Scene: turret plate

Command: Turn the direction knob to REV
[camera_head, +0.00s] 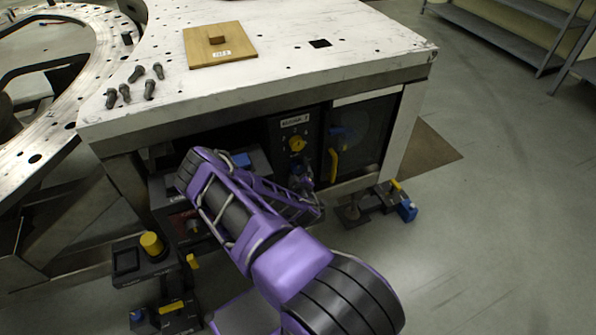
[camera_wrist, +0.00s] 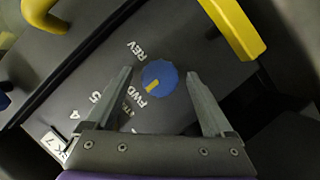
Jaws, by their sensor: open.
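The direction knob (camera_wrist: 159,76) is a round blue knob on a dark panel in the wrist view. Its yellow pointer mark points to the lower left, toward the FWD label (camera_wrist: 146,95). The REV label (camera_wrist: 136,48) is at the knob's upper left. My gripper (camera_wrist: 160,73) is open, one finger on the left and one on the right of the knob. A gap shows between each finger and the knob; I cannot tell how far the tips are above the panel. In the head view I cannot make out the blue knob near my gripper.
A yellow handle (camera_wrist: 234,27) is close by my right finger in the wrist view. Another yellow handle (camera_wrist: 44,14) is at the top left. In the head view, a yellow knob (camera_head: 297,143) is on the panel under the white metal table (camera_head: 330,62).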

